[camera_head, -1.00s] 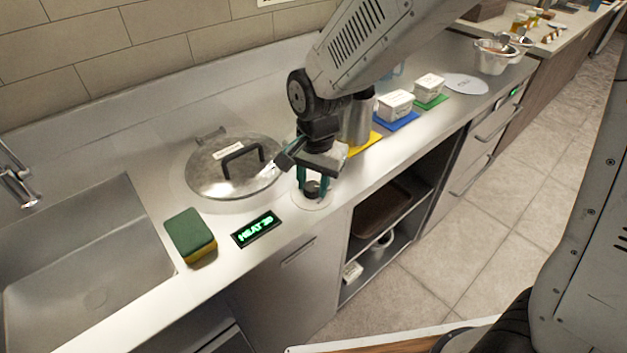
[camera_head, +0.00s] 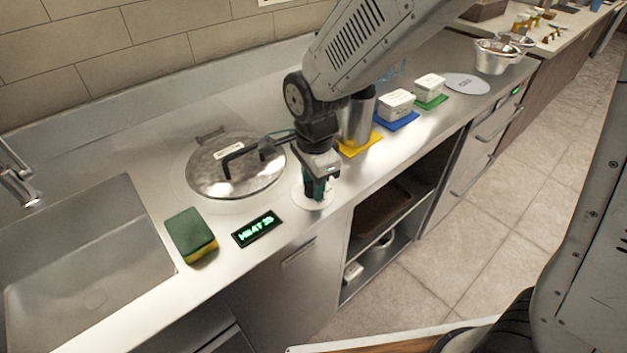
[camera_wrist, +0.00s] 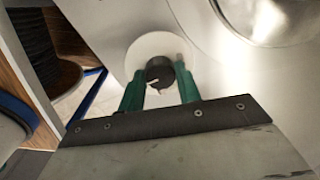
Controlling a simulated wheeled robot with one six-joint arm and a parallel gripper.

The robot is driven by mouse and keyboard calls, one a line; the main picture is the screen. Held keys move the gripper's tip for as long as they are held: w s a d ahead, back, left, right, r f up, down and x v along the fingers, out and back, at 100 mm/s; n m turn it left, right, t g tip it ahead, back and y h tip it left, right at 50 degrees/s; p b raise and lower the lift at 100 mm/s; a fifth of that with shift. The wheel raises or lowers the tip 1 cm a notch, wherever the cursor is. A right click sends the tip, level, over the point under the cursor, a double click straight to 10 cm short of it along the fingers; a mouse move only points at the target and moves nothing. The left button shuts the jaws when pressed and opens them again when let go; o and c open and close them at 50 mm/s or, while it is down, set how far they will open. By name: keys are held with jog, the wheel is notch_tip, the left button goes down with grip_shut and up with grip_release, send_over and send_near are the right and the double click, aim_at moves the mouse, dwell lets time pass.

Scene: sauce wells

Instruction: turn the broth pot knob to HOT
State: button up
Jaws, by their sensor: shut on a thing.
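The dark round knob (camera_wrist: 159,70) with a pale pointer mark sits on a white disc (camera_wrist: 150,45) in the wrist view. My gripper (camera_wrist: 161,84) points down with its green fingers on either side of the knob, shut on it. In the head view my gripper (camera_head: 316,190) stands over the white disc (camera_head: 314,205) and mostly hides the knob. A small black display (camera_head: 256,228) with green text reads HEAT and a number whose last digit is unclear. The broth pot's lid (camera_head: 238,178) with a dark handle is set in the counter behind the display.
A green and yellow sponge (camera_head: 190,235) lies left of the display, beside the sink (camera_head: 85,250). A metal container (camera_head: 357,118) on a yellow mat (camera_head: 362,147) stands close behind my gripper. White tubs (camera_head: 397,103) sit farther right. The counter's front edge is close by.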

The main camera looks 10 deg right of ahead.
jog(key=shift+w+r, duration=0.1)
jog(key=shift+w, duration=0.05)
jog(key=o, duration=1)
jog(key=shift+c, duration=0.2)
jog(key=r, duration=0.7)
jog(key=shift+s+r, duration=0.2)
jog(key=shift+r, duration=0.15)
